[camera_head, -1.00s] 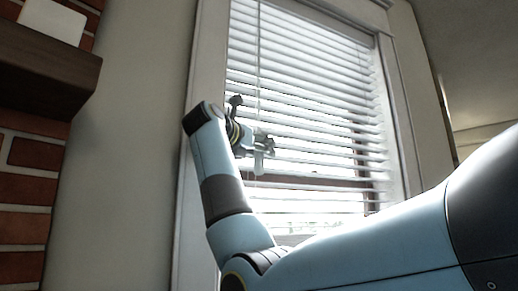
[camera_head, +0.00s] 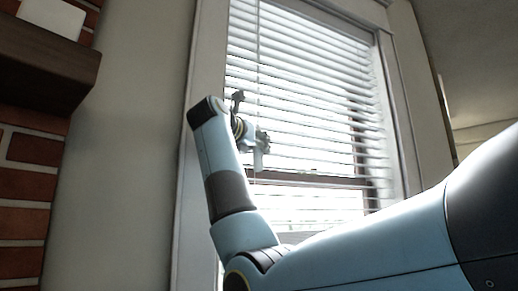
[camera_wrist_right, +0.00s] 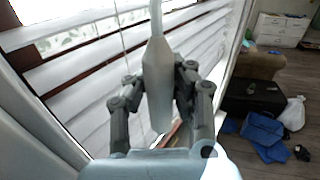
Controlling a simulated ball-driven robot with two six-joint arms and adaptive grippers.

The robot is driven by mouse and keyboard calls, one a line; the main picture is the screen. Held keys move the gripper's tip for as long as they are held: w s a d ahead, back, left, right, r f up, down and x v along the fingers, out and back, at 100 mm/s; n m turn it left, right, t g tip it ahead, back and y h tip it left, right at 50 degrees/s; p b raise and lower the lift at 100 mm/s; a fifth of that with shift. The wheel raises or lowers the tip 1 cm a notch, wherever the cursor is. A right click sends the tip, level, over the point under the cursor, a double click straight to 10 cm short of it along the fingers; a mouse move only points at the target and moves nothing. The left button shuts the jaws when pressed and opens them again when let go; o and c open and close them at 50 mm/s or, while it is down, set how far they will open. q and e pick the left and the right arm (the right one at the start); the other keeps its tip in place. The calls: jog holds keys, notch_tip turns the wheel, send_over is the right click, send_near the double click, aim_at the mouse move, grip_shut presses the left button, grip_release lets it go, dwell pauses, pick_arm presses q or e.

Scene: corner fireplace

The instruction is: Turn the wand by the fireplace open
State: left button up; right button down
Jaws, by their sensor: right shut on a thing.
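The blind's wand shows in the right wrist view as a pale tapered handle (camera_wrist_right: 158,75) with a thin rod rising from its top. My right gripper (camera_wrist_right: 155,105) is shut around this handle, with one dark finger on each side. In the head view my right gripper (camera_head: 262,150) is at the left part of the white window blind (camera_head: 310,100), and the wand's thin rod (camera_head: 259,55) runs up from it. The blind's slats are tilted, with bright gaps between several of them. My left gripper is not in view.
A brick fireplace (camera_head: 30,168) with a dark mantel (camera_head: 45,65) stands at the left. The white window frame (camera_head: 205,60) borders the blind. In the right wrist view, a blue cloth (camera_wrist_right: 262,132), a white bag (camera_wrist_right: 293,113) and a white drawer unit (camera_wrist_right: 280,28) are at the right.

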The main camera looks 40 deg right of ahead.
jog(key=c, duration=1.3)
grip_release()
jog(key=shift+a, duration=0.25)
jog(key=shift+o, duration=1.1)
jog(key=shift+d, duration=0.1)
jog(key=v, duration=1.2)
